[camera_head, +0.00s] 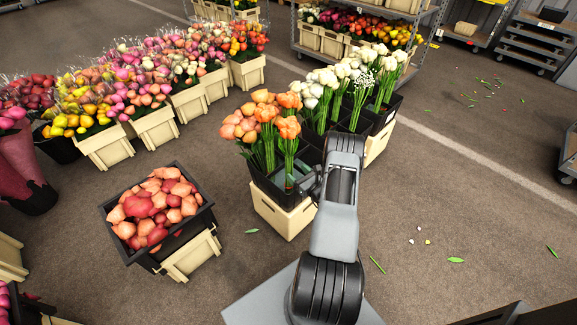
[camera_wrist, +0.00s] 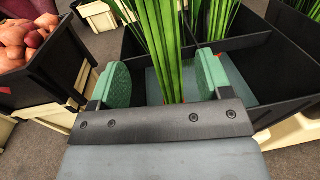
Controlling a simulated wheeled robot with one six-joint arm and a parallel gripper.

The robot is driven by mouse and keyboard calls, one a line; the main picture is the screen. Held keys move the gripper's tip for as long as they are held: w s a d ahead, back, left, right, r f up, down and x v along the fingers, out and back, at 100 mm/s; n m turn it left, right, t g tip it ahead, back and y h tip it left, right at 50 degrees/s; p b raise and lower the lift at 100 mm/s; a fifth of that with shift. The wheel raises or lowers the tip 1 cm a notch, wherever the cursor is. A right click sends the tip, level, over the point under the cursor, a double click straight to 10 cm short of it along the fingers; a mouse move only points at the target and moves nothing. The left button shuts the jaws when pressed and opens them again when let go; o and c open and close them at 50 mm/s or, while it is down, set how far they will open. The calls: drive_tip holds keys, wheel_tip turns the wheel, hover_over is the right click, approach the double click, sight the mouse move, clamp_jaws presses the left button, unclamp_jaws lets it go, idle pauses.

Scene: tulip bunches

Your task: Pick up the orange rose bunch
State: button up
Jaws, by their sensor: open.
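Orange rose bunches (camera_head: 262,117) with green stems stand upright in a black divided crate (camera_head: 262,178) on a cream base, in the middle of the head view. My gripper (camera_wrist: 162,82) is open, with its green finger pads on either side of a bunch of green stems (camera_wrist: 160,45) in the wrist view. The stems pass between the pads, and I cannot see contact with either pad. The blooms above these stems are out of the wrist view. In the head view my arm hides part of the crate and most of my gripper.
White flower bunches (camera_head: 345,78) stand in the crate's far compartments. A black bin of peach and red blooms (camera_head: 155,208) stands to the left and shows in the wrist view (camera_wrist: 42,78). Several cream flower buckets (camera_head: 155,130) line the back left.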

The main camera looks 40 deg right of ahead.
sight(292, 166)
drive_tip(key=shift+w+r+b, duration=0.2)
drive_tip(key=shift+w+b, duration=0.15)
drive_tip(key=shift+w, duration=2.9)
drive_tip(key=shift+c, duration=0.4)
drive_tip(key=c, duration=1.1)
wheel_tip(292, 166, up, 10)
drive_tip(key=shift+r+p, duration=0.1)
drive_tip(key=shift+p, duration=0.95)
